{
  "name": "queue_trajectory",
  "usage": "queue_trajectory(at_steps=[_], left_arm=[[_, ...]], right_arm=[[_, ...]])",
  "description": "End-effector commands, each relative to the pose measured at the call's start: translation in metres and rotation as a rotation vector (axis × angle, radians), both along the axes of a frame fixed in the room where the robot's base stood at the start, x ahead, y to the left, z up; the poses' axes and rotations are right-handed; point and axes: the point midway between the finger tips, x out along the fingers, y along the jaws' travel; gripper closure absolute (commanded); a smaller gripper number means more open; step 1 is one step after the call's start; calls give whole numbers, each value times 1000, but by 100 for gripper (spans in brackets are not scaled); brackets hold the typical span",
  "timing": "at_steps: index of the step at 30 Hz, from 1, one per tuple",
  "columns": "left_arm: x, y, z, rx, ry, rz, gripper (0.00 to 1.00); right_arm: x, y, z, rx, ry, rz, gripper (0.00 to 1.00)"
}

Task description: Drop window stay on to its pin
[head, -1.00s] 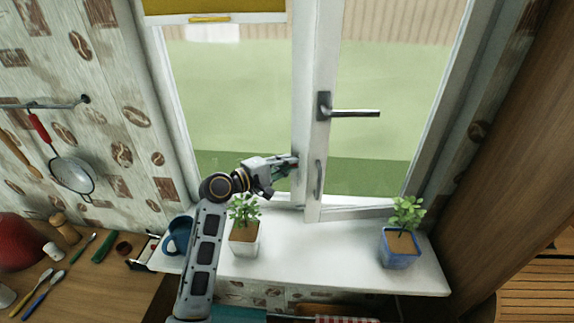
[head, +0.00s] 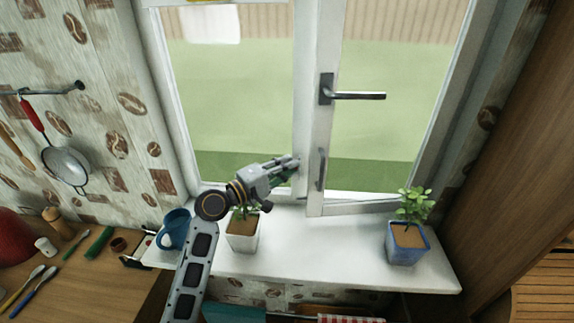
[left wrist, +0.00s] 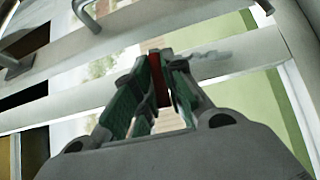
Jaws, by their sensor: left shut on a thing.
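My left gripper (head: 294,164) is in front of the window's middle post, left of the small grey pull handle (head: 320,168). In the left wrist view its green-padded fingers (left wrist: 158,75) are closed on a narrow red thing (left wrist: 159,82), perhaps part of the window stay. A grey, blurred shape (left wrist: 207,60) lies just past the fingertips; I cannot tell whether it is the stay. The pin cannot be made out. The right window sash (head: 318,130) carries a lever handle (head: 355,95) and seems slightly ajar. My right gripper is not in view.
On the white sill (head: 320,255) stand a plant in a white pot (head: 242,232) below my left arm, a blue mug (head: 175,228) and a plant in a blue pot (head: 407,243). The sill between the pots is clear. A strainer (head: 66,165) hangs on the left wall.

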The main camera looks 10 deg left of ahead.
Motion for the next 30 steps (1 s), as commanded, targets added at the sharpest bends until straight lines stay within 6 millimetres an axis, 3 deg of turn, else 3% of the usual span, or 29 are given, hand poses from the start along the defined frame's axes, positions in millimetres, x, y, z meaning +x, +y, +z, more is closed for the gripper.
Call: queue_trajectory(at_steps=[7, 28, 29, 30], left_arm=[[-14, 0, -15, 4, 8, -2, 100], [-21, -1, -23, 2, 9, -3, 100], [-21, -1, -23, 2, 9, -3, 84], [-21, -1, -23, 2, 9, -3, 78]], right_arm=[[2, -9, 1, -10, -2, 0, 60], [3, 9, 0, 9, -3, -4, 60], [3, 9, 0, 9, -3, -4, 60], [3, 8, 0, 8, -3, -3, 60]])
